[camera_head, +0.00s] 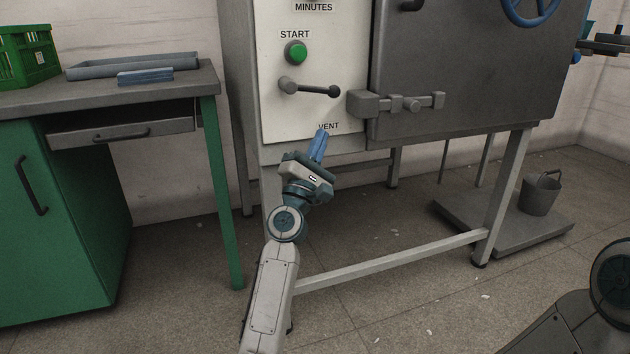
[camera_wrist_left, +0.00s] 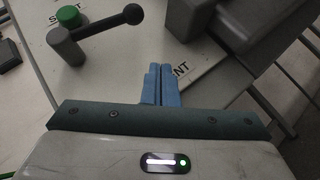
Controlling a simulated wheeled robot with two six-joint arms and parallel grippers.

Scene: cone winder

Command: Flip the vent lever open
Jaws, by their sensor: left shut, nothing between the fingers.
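The vent lever (camera_head: 312,89) is a dark bar with a round knob at its right end, pivoting on a grey hub on the pale control panel (camera_head: 330,60). It lies nearly level, pointing right, above the VENT label (camera_head: 328,127). It also shows in the left wrist view (camera_wrist_left: 105,24), at upper left. My left gripper (camera_head: 320,145) has its blue fingers together, empty, just below the lever and in front of the VENT label. In the left wrist view its fingertips (camera_wrist_left: 162,84) are apart from the lever. My right gripper is out of view.
A green START button (camera_head: 296,52) sits above the lever. A grey latch (camera_head: 400,103) on the dark door (camera_head: 470,60) stands close to the knob's right. A green workbench (camera_head: 60,220) with trays is at left. A bucket (camera_head: 541,194) stands on a low platform at right.

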